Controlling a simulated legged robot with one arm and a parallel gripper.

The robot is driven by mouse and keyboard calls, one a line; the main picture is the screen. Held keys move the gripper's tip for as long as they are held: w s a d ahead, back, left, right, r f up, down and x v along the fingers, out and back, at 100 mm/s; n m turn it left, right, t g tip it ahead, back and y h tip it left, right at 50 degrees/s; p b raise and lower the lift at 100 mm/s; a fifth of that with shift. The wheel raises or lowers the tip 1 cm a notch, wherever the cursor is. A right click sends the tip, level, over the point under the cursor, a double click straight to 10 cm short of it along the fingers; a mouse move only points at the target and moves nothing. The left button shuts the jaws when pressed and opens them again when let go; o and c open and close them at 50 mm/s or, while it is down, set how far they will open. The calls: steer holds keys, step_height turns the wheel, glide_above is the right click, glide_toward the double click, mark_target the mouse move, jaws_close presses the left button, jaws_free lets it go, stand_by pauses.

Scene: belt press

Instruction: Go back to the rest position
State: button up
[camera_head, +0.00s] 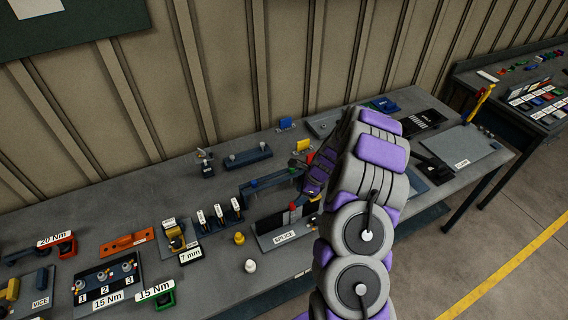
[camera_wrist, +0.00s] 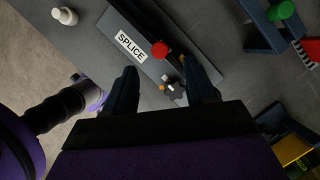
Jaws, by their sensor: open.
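My gripper (camera_wrist: 165,82) is open in the wrist view, its two dark fingers spread apart over the splice station. The splice station (camera_wrist: 125,20) has a white SPLICE label (camera_wrist: 131,47). A red knob (camera_wrist: 159,50) stands on the station just beyond the fingertips. A small dark part with a white spot (camera_wrist: 173,88) lies between the fingers; I cannot tell whether it is touched. In the head view my purple and grey arm reaches over the bench, and the fingertips are hidden. The splice station (camera_head: 268,242) also shows there, left of my arm.
On the bench (camera_head: 215,270), a white bottle-like piece (camera_head: 250,266) and a yellow piece (camera_head: 239,238) stand left of the station. A blue fixture (camera_head: 262,186) lies behind it. Torque tools (camera_head: 155,293) and a numbered tray (camera_head: 105,284) are farther left. A second table (camera_head: 545,115) stands at right.

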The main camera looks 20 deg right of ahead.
steer(key=s+a+r+n+g+b, duration=0.1)
steer(key=s+a+r+n+b, duration=0.3)
steer(key=s+a+r+n, duration=0.4)
steer(key=s+a+r+n+g+b, duration=0.2)
steer(key=s+a+r+n+b, duration=0.3)
steer(key=a, duration=0.5)
steer(key=s+f+n+g+h+b, duration=0.1)
steer(key=s+n+h+b, duration=0.2)
steer(key=s, duration=2.2)
steer(key=n+b, duration=0.5)
steer(key=n, duration=0.3)
steer(key=shift+a+f+n+h, duration=0.15)
steer(key=shift+a+n+h, duration=0.15)
steer(key=shift+a+n, duration=0.1)
